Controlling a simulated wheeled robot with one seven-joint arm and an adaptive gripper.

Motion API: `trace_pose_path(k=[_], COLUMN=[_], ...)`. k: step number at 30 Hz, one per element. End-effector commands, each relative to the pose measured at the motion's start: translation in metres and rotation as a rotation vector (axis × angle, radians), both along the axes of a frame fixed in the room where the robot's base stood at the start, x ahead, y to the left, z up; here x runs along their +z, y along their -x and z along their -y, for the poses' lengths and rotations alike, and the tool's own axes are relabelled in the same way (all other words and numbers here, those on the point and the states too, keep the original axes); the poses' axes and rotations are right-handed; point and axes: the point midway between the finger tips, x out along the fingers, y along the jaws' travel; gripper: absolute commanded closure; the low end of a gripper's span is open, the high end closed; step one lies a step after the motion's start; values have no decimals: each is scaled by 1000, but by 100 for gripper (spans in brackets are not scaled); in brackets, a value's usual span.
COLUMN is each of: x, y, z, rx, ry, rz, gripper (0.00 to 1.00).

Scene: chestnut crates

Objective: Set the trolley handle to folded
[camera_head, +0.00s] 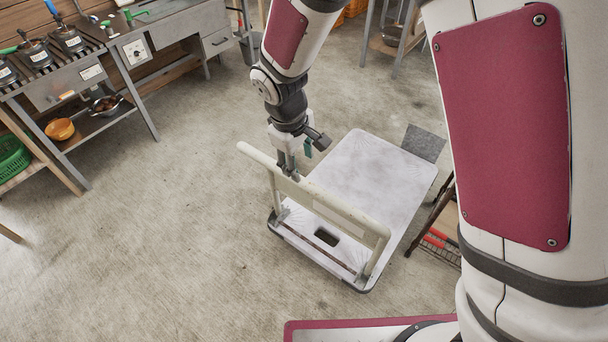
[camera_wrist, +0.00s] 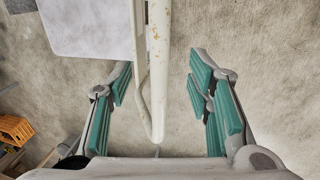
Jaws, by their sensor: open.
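The trolley has a flat, pale grey deck (camera_head: 372,178) low on the floor. Its cream tubular handle (camera_head: 330,203) stands up along the near-left end of the deck. In the wrist view the handle bar (camera_wrist: 159,70) runs lengthwise between the two green-padded fingers of my gripper (camera_wrist: 160,95). The fingers are wide apart, with a gap on each side of the bar. The deck also shows in the wrist view (camera_wrist: 85,28).
Steel workbenches (camera_head: 75,80) with shelves stand at the upper left. A dark-framed rack (camera_head: 437,225) stands close to the deck's right side. A grey mat (camera_head: 423,143) lies beyond the deck's far right corner. The concrete floor (camera_head: 150,240) left of the trolley is clear.

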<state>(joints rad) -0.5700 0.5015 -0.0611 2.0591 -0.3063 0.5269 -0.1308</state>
Motion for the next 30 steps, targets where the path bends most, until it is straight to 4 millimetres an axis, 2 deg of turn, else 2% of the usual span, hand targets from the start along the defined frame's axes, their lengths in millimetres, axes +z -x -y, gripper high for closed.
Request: trace_pose_path(k=[6, 15, 21, 30], x=[-44, -90, -101, -102], y=[-6, -13, -16, -16], z=[6, 12, 13, 13], rx=[-1, -2, -1, -1], ry=[3, 2, 0, 0], rz=[-4, -2, 0, 0], gripper=[54, 54, 54, 56])
